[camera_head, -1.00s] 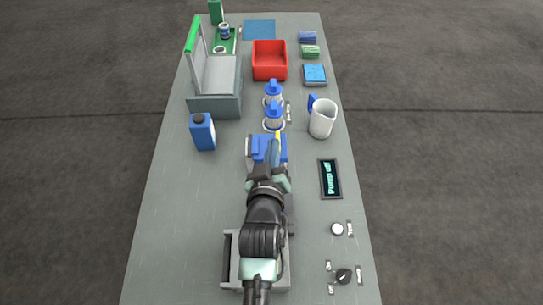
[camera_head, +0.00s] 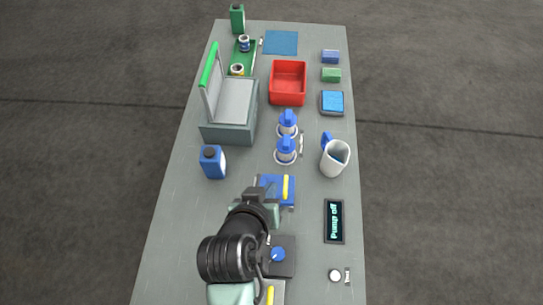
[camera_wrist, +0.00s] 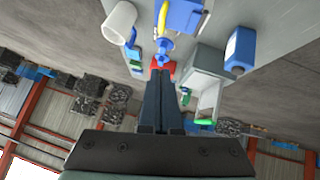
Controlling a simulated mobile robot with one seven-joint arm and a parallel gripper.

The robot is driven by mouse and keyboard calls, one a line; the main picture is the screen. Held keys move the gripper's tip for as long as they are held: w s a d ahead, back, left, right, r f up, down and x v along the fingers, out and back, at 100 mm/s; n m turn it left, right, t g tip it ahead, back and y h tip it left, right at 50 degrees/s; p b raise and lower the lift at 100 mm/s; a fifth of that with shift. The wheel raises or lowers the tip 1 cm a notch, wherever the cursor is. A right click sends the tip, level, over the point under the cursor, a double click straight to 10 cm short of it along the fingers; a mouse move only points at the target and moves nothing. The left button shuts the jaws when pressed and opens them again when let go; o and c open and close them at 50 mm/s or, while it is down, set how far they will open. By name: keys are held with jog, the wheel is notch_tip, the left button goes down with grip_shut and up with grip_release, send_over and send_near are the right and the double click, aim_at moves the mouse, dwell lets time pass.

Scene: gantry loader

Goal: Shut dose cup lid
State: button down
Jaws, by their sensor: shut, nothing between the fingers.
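No part is plainly labelled as the dose cup lid. A white cup (camera_head: 335,160) with a blue part (camera_head: 326,140) at its rim stands on the right; it shows at the top of the wrist view (camera_wrist: 118,22). A low blue block (camera_head: 270,183) with a yellow bar (camera_head: 285,187) lies in mid-table; it also shows in the wrist view (camera_wrist: 184,15). My gripper (camera_head: 255,193) is beside the block's left near edge in the head view; I cannot tell whether they touch. In the wrist view my fingers (camera_wrist: 160,75) are together, with nothing between them.
Two blue-topped clear vessels (camera_head: 286,150) stand beyond the block. A grey case (camera_head: 228,131) with its green-edged lid up and a blue bottle (camera_head: 212,162) are at left. A red bin (camera_head: 288,97) is farther back. A dark plate with a blue knob (camera_head: 278,254) is near my arm.

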send_over(285, 179)
jog(key=s+a, duration=0.2)
jog(key=s, duration=0.1)
notch_tip(285, 179, down, 7)
jog(key=shift+d+f+p, duration=0.25)
jog(key=shift+f, duration=0.35)
jog(key=shift+d+f+p, duration=0.2)
jog(key=shift+d+f, duration=0.05)
jog(key=shift+f, duration=0.3)
jog(key=shift+d+f, duration=0.2)
jog(key=shift+f, duration=0.6)
